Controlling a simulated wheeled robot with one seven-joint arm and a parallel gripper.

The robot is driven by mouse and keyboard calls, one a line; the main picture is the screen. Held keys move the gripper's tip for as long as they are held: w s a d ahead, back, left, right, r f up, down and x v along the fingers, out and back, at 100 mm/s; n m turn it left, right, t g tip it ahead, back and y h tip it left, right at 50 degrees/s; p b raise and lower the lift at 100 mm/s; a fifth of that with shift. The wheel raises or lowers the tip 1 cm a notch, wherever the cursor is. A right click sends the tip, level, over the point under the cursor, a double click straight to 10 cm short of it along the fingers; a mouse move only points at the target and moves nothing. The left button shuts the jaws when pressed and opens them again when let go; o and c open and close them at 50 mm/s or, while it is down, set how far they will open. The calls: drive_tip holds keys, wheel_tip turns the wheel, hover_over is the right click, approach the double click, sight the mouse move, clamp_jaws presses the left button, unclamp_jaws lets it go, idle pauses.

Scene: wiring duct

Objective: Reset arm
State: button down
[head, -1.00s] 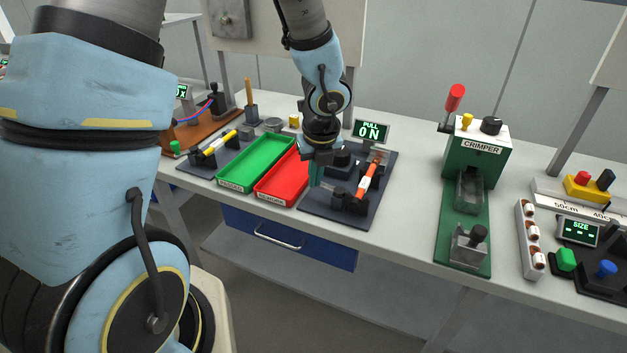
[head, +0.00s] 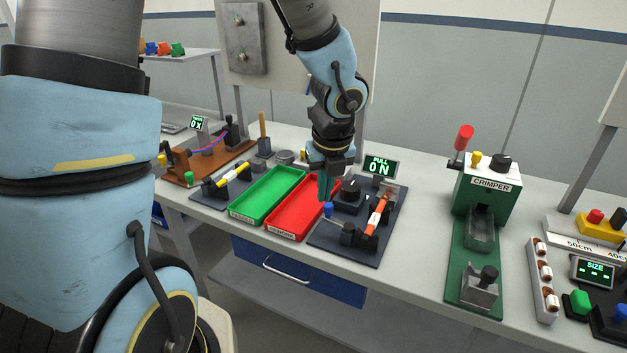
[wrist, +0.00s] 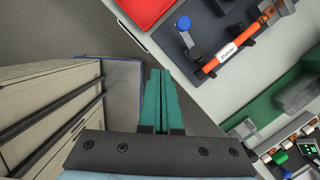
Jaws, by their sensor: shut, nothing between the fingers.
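My gripper (head: 324,187) hangs from my arm above the bench, between the red tray and the dark pull-test base in the head view. In the wrist view its two teal fingers (wrist: 160,100) lie together, shut and empty. The dark base (head: 385,235) carries an orange tool-like piece (head: 376,214), a black knob (head: 350,189) and a blue-tipped lever (head: 328,209). The blue tip also shows in the wrist view (wrist: 184,23), apart from the fingers. A display (head: 380,166) reads "PULL 0 N".
A green tray (head: 240,212) and a red tray (head: 283,229) lie left of the base. A green crimper (head: 488,190) with a red-tipped handle stands to the right, past clear bench. A blue drawer (head: 330,282) is under the bench. A wall panel (head: 240,38) stands behind my arm.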

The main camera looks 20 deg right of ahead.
drive_tip(key=a+n+b, duration=0.1)
drive_tip(key=a+n, duration=1.1)
drive_tip(key=n, duration=0.5)
drive_tip(key=a+n+g+b, duration=0.1)
drive_tip(key=a+n+b, duration=0.1)
drive_tip(key=a+n, duration=1)
drive_tip(key=shift+w+a+f+n, duration=0.15)
drive_tip(key=shift+w+a+n, duration=0.2)
drive_tip(key=shift+n, duration=2.75)
